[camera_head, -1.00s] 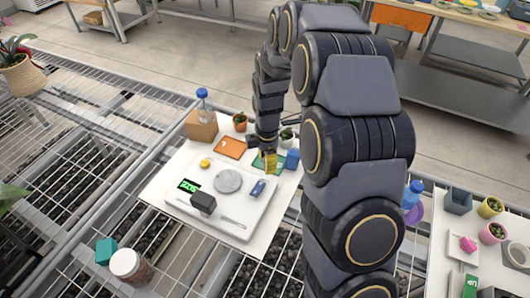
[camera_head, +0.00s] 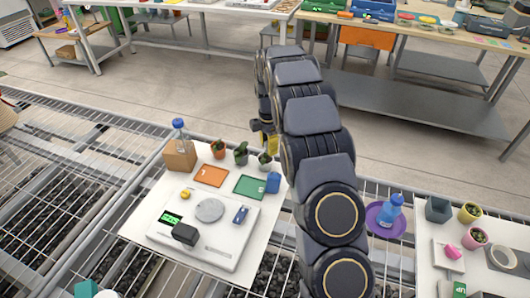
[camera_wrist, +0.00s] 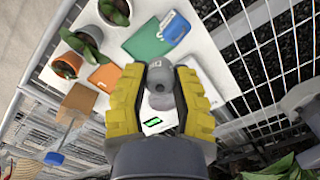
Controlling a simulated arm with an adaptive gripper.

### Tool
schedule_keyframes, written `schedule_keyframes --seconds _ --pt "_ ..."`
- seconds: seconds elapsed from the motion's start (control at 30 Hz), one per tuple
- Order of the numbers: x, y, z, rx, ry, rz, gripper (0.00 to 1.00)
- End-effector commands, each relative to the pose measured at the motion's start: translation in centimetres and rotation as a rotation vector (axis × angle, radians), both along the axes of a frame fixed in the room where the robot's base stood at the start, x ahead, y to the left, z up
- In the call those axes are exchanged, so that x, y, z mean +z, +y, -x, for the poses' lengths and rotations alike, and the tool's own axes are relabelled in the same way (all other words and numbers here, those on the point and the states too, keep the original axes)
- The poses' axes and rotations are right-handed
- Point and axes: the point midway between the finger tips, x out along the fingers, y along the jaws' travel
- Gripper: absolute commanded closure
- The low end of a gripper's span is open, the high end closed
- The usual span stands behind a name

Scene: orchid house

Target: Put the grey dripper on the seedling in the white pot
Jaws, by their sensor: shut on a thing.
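My gripper (camera_wrist: 160,88) has yellow fingers shut on the grey dripper (camera_wrist: 159,76), which is held clear above the bench in the wrist view. In the head view my gripper (camera_head: 268,138) is up behind the row of pots, partly hidden by my arm; the dripper cannot be made out there. The white pot (camera_head: 265,167) with a small green seedling stands at the right end of the row. In the wrist view the white pot (camera_wrist: 112,14) is at the top left, apart from the dripper.
A dark pot (camera_head: 241,158) and an orange pot (camera_head: 218,154) stand left of the white pot. A white scale (camera_head: 200,236) sits nearer.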

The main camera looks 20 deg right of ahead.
Motion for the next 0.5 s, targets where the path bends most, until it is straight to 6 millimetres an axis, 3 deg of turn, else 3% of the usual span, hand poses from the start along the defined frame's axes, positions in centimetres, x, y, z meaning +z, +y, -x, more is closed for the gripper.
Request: schedule_keyframes --seconds 0.2,0.5 --pt "-1.5 -0.9 -2.8 0.0 0.0 -0.001 0.94" --pt "-5.4 -1.9 -5.8 -0.001 -0.002 0.0 0.94"
